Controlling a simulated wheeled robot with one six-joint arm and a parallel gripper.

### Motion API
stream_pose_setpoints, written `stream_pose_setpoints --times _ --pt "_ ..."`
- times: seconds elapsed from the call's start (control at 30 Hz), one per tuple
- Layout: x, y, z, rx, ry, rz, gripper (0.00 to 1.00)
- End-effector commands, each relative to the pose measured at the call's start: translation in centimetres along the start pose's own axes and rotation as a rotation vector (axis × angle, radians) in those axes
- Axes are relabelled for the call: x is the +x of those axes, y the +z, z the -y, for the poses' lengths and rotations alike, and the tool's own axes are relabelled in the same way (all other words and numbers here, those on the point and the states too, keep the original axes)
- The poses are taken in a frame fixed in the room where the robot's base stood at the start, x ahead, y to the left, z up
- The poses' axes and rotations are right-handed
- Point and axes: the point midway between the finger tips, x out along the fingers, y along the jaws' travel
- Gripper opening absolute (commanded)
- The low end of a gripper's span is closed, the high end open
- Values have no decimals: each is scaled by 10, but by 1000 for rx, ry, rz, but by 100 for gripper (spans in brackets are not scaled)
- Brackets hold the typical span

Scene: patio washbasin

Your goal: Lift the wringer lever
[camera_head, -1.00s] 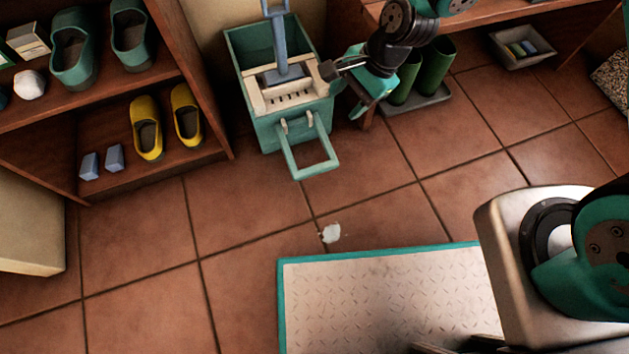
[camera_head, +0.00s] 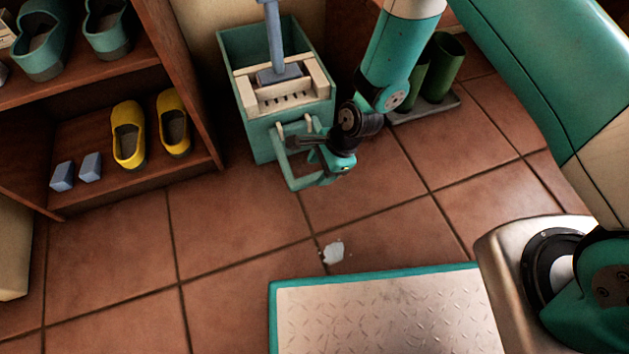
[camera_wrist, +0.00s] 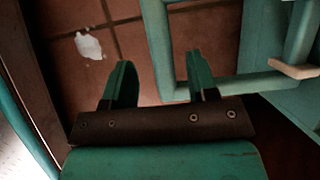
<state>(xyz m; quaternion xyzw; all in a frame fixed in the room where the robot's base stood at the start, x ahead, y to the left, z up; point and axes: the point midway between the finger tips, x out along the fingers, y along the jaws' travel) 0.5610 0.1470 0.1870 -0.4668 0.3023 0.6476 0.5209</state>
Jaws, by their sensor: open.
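The wringer bucket (camera_head: 262,130) is a teal box with a cream wringer (camera_head: 297,98) on top. Its lever (camera_head: 281,160), a teal U-shaped loop, hangs down at the bucket's front. My gripper (camera_head: 306,156) is at the lever's right side in the head view, in front of the bucket. In the wrist view, my gripper (camera_wrist: 160,65) is open, with two green fingers apart. One corner of the lever (camera_wrist: 160,50) shows between the fingers, and its crossbar runs right past the right finger. I cannot tell whether they touch. My wrist hides part of the lever in the head view.
A mop handle (camera_head: 274,35) stands up from the wringer. A wooden shoe shelf (camera_head: 195,80) with yellow clogs is on the left. Green boots (camera_head: 440,65) stand on a tray at right. A teal-edged metal mat (camera_head: 380,315) lies in front. The floor between is clear apart from a white patch (camera_head: 333,252).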

Motion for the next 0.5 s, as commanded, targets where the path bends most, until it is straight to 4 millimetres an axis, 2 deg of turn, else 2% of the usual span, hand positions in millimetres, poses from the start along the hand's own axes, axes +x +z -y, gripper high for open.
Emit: stream_pose_setpoints --times 0.03,0.2,0.5 --pt "15 -2 -1 -2 0 0 53" --pt "34 -1 0 -1 -1 0 53" --pt "40 0 0 0 0 0 53"
